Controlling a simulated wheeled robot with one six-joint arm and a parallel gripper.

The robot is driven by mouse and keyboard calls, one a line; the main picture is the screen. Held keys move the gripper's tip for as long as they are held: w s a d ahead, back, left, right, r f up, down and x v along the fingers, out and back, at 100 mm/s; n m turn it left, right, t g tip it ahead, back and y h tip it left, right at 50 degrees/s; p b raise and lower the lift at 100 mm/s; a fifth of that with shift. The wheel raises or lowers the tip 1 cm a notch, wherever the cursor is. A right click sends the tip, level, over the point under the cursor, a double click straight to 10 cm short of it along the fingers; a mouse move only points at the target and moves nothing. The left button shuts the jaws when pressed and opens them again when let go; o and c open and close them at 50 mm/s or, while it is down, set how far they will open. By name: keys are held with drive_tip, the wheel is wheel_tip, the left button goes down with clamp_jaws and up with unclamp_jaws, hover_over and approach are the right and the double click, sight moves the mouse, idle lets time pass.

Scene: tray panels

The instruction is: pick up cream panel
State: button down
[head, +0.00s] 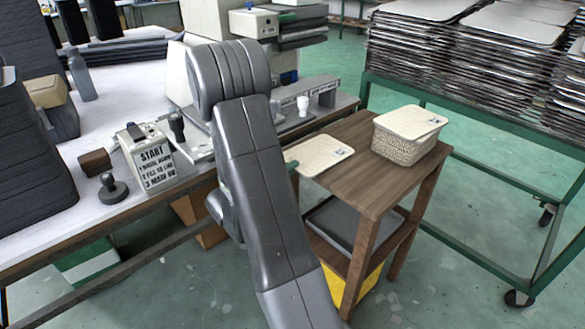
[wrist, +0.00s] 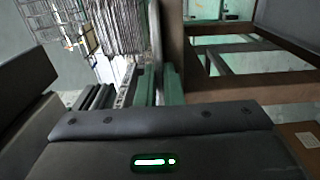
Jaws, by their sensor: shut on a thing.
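A flat cream panel (head: 320,156) with a small printed mark shows at the left side of the small wooden table, its left part hidden behind my arm. A second cream panel (head: 410,122) lies on top of a woven basket (head: 402,146) on the same table. My gripper (wrist: 160,122) shows in the wrist view as a dark grey body with a green light. In the head view my arm hides most of it, close to the left panel. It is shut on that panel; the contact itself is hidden.
The wooden table (head: 375,180) has bare room between the panels and a dark tray (head: 345,228) on its lower shelf. A green cart (head: 480,118) with stacked trays stands to the right.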

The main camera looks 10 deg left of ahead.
wheel_tip(320, 180, up, 2)
drive_tip(key=shift+r+p, duration=0.25)
drive_tip(key=shift+p, duration=0.2)
drive_tip(key=s+a+r, duration=0.5)
drive_tip(key=s+a, duration=0.3)
drive_tip(key=s, duration=0.3)
drive_tip(key=shift+a, duration=0.3)
